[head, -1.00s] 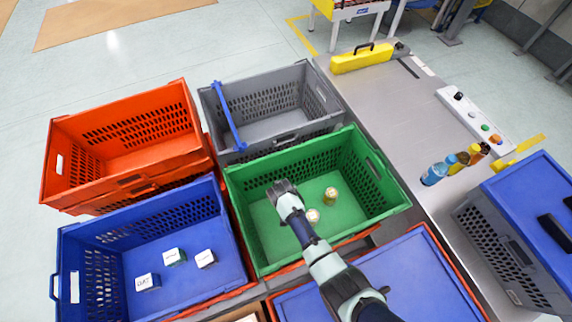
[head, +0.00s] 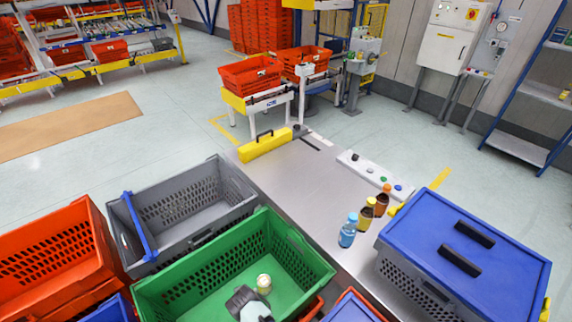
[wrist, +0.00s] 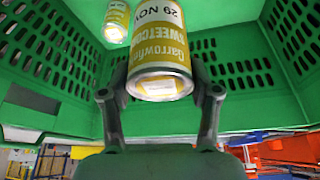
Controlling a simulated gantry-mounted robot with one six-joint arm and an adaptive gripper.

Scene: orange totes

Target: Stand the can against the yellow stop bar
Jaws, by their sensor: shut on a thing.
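In the wrist view my gripper (wrist: 160,96) is shut on a sweetcorn can (wrist: 162,55) with a yellow and white label. One finger is on each side of it. A second similar can (wrist: 117,22) is beyond it at the upper left. In the head view my gripper (head: 240,299) is low in the green crate (head: 185,268), and one can top (head: 264,281) shows beside it. I cannot tell which can that is; the other is hidden. The yellow bar (head: 265,146) with a black handle lies across the far end of the steel table (head: 300,185).
A blue bottle (head: 348,232) and two brown bottles (head: 374,208) stand on the table's right side, near a grey crate with a blue lid (head: 465,240). A white button panel (head: 375,174) lies along the right edge. The table's middle is clear.

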